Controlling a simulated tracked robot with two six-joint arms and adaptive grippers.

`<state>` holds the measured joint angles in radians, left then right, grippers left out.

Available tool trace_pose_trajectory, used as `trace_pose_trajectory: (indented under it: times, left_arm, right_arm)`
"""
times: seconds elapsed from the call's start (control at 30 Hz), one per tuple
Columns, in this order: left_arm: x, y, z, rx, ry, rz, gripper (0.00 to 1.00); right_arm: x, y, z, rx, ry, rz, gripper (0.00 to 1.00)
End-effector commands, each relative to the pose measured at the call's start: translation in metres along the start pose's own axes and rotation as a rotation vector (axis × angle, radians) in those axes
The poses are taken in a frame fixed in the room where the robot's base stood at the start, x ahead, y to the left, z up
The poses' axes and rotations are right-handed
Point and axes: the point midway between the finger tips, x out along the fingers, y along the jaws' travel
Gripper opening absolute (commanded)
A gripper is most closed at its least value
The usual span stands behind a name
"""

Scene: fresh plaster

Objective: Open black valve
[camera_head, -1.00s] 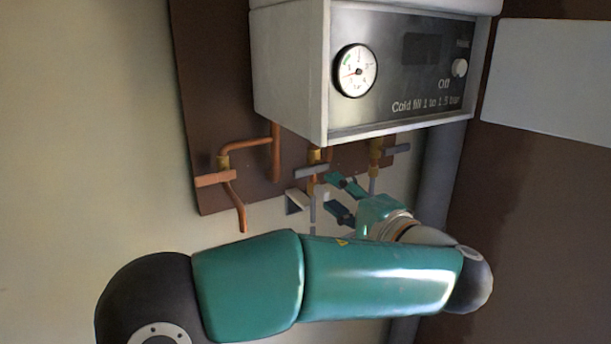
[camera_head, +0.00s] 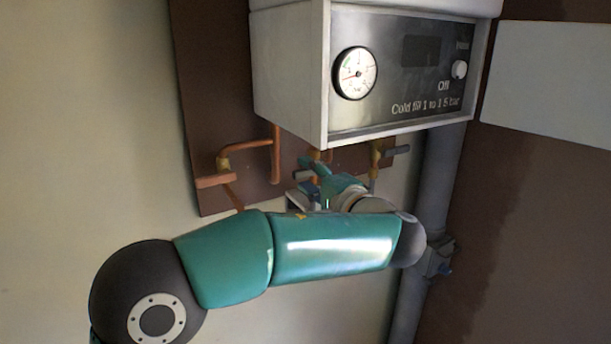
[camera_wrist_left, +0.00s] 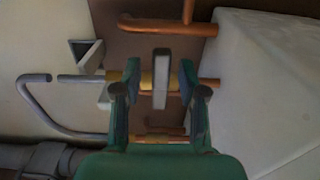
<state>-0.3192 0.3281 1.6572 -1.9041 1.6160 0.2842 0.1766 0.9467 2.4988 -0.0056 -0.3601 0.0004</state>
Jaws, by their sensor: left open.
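Three valves sit under the boiler in the head view. The middle valve's grey lever (camera_head: 304,176) is partly hidden by my left gripper (camera_head: 310,165). None looks plainly black in this light. In the left wrist view, a grey lever (camera_wrist_left: 161,78) stands between the two spread fingers of my left gripper (camera_wrist_left: 160,82), with room on both sides. A brass valve body (camera_wrist_left: 147,80) lies behind it. My left gripper is open. My right gripper is not in view.
The white boiler (camera_head: 290,75) with its pressure gauge (camera_head: 355,73) hangs just above the valves. Copper pipes (camera_head: 276,155) run on the brown backboard (camera_head: 215,100). A thick grey pipe (camera_head: 437,190) stands to the right. A small grey bracket (camera_wrist_left: 85,55) is close by.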

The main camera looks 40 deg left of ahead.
Motion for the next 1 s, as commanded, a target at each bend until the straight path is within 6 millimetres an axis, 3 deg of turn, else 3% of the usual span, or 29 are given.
trace_pose_trajectory:
  times: [0.07, 0.3, 0.53, 1.0]
  left_arm:
    - [0.0, 0.0, 0.0, 0.0, 0.0, 0.0, 0.38]
    - [0.0, 0.0, 0.0, 0.0, 0.0, 0.001, 0.0]
    - [0.0, -0.006, -0.001, 0.049, 0.0, 0.002, 0.0]
    - [-0.001, -0.029, -0.009, 0.598, 0.004, 0.004, 0.0]
  right_arm:
    - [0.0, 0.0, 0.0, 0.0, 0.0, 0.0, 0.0]
    - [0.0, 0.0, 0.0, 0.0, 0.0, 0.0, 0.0]
    - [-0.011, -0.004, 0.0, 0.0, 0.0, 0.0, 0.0]
    - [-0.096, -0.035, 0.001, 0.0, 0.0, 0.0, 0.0]
